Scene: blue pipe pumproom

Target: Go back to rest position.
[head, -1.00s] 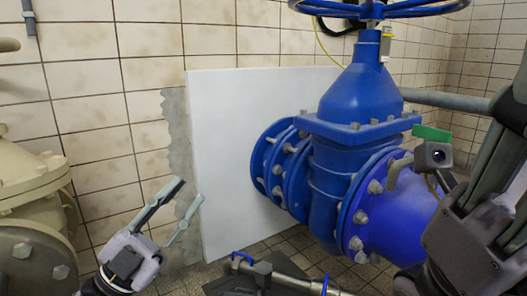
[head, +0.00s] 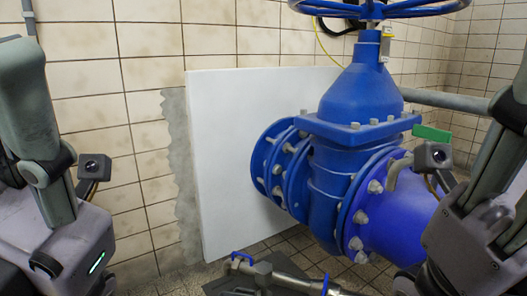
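My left arm is folded back at the left edge of the head view. The housing of my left gripper (head: 75,250), with a small green light, is at the lower left. Its fingers do not show. My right arm stands at the right edge, with the housing of my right gripper (head: 470,240) at the lower right. Its fingers are hidden too. I see nothing held in either gripper. My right gripper overlaps the right end of the blue pipe in the picture; I cannot tell whether they touch.
A large blue valve (head: 345,170) with bolted flanges and a blue handwheel (head: 385,10) fills the centre right. A white panel (head: 225,150) stands behind it by the tiled wall (head: 150,60). A metal tool-like bar (head: 290,280) lies low in front. A green piece (head: 432,133) shows beside my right arm.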

